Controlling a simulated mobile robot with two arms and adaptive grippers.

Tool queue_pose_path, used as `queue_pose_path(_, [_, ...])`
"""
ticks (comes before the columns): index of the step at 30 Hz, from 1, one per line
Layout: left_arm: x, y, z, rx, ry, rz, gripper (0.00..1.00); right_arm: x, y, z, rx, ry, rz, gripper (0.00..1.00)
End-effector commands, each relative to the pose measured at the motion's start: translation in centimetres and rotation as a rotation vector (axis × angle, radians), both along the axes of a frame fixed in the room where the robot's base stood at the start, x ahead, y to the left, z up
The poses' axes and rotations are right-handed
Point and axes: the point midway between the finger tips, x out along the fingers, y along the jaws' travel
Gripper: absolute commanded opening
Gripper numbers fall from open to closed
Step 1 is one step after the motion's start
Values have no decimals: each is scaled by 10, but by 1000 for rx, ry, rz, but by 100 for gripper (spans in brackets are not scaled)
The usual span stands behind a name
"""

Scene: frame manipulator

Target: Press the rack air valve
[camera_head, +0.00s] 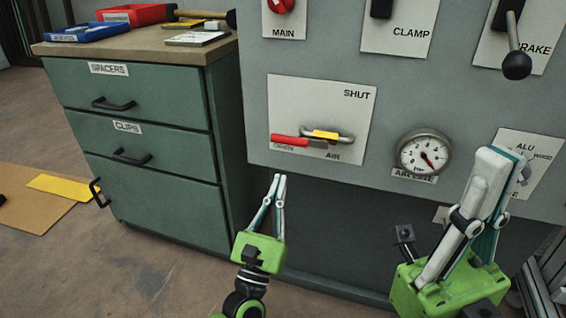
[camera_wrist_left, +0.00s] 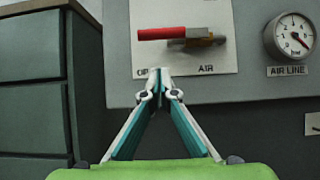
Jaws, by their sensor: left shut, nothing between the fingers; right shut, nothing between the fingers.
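The air valve has a red lever (camera_head: 289,141) with a yellow and metal body, on a white plate (camera_head: 310,98) marked SHUT, OPEN and AIR. The lever lies nearly level and points left, just above the OPEN mark. It also shows in the left wrist view (camera_wrist_left: 162,33). My left gripper (camera_head: 279,179) is shut and empty, with its tips pointing up below the plate in the head view. In the left wrist view its tips (camera_wrist_left: 160,73) appear just below the lever, with a gap. My right gripper (camera_head: 502,160) is shut and empty, in front of the panel's right side.
A round gauge (camera_head: 424,153) marked AIR LINE sits right of the valve. A red MAIN knob (camera_head: 282,5), a CLAMP control (camera_head: 382,8) and a BRAKE lever (camera_head: 516,62) are above. A green drawer cabinet (camera_head: 150,150) stands left; the floor before it is mostly clear.

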Motion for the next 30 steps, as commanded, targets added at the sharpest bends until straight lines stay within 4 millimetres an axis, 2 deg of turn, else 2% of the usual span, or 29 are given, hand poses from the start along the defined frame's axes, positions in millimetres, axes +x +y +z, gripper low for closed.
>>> queue_pose_path(3, [20,-5,14,-2,-4,2,0,1,1,-2,-2,-1,-1,0])
queue_pose_path(6, [22,-6,31,-3,-1,1,0,1,1,6,-1,-13,-1,0])
queue_pose_path(12, [26,-7,49,-1,0,0,0,-1,0,5,4,-15,0,0])
queue_pose_path(30, [26,-6,54,23,-6,0,0,0,-1,1,3,3,-1,0])
